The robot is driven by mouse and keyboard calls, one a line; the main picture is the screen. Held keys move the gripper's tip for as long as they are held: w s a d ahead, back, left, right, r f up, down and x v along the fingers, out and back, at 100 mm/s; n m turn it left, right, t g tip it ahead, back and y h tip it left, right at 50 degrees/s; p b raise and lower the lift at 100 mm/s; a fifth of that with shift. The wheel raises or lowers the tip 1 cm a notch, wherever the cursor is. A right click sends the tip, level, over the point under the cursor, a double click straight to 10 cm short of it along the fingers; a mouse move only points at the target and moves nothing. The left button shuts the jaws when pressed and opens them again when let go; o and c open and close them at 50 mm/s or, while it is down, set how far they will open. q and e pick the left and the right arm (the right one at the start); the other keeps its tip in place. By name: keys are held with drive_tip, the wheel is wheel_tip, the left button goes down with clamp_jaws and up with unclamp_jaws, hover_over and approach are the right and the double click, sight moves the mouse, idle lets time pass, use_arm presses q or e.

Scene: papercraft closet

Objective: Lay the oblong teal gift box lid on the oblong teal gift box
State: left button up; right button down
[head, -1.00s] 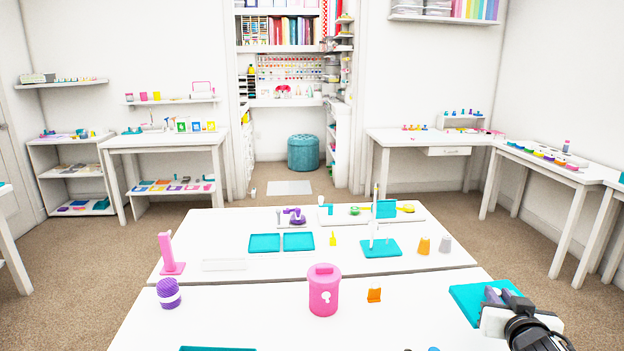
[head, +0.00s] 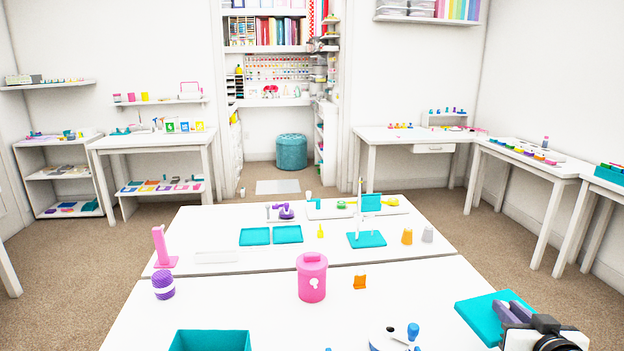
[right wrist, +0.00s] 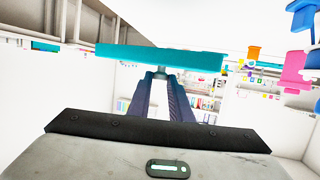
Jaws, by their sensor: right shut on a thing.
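The oblong teal gift box (head: 210,341) stands at the near edge of the front table in the head view. Its top is open and its lower part is cut off by the frame. My right gripper (head: 512,309) is at the lower right and is shut on the teal lid (head: 478,316). The lid is well to the right of the box and apart from it. In the right wrist view, the lid (right wrist: 150,56) shows edge-on beyond the fingers (right wrist: 167,92), which meet a small stem under it in the picture. My left gripper is not in view.
A pink canister (head: 312,279), a purple yarn-like jar (head: 163,286) and an orange piece (head: 360,282) stand on the front table. A white round item with blue knobs (head: 392,339) stands between box and lid. Teal trays (head: 288,234) lie on the table behind.

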drive_tip(key=s+a+r+n+g+y, duration=0.3)
drive_tip(key=s+a+n+y, duration=0.3)
drive_tip(key=s+a, duration=0.4)
drive_tip(key=s+a+r+n+g+y, duration=0.3)
drive_tip(key=s+a+n+y, duration=0.4)
drive_tip(key=a, duration=0.6)
drive_tip(key=shift+s+r+y, duration=0.25)
drive_tip(key=shift+s+y, duration=0.65)
drive_tip(key=shift+s, duration=0.45)
